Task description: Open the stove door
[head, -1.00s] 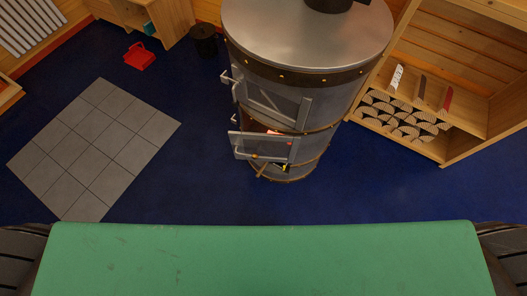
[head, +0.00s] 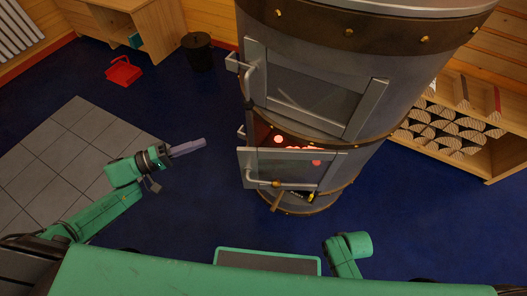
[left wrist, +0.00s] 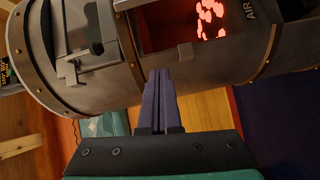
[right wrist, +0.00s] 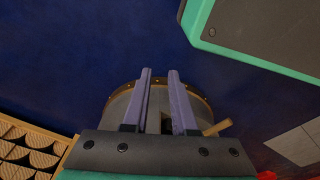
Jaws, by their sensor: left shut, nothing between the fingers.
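The grey cylindrical stove (head: 225,0) is cut off at the top of the head view. Its upper glass door (head: 310,95) looks shut, with a bar handle (head: 249,75) on its left side. The lower door (head: 265,167) appears ajar, with a handle along its bottom; red embers (head: 300,147) glow behind it. The embers also show in the left wrist view (left wrist: 210,18). My left gripper (head: 203,142) is shut and empty, left of the lower door and apart from it. My right gripper (right wrist: 160,75) is open and empty; the stove's base shows beyond its fingers.
A wooden shelf with stacked logs (head: 445,125) stands right of the stove. A black bucket (head: 198,52) and a red carrier (head: 124,71) are at the back left. Grey tiles (head: 50,150) and clear blue floor lie left of the stove.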

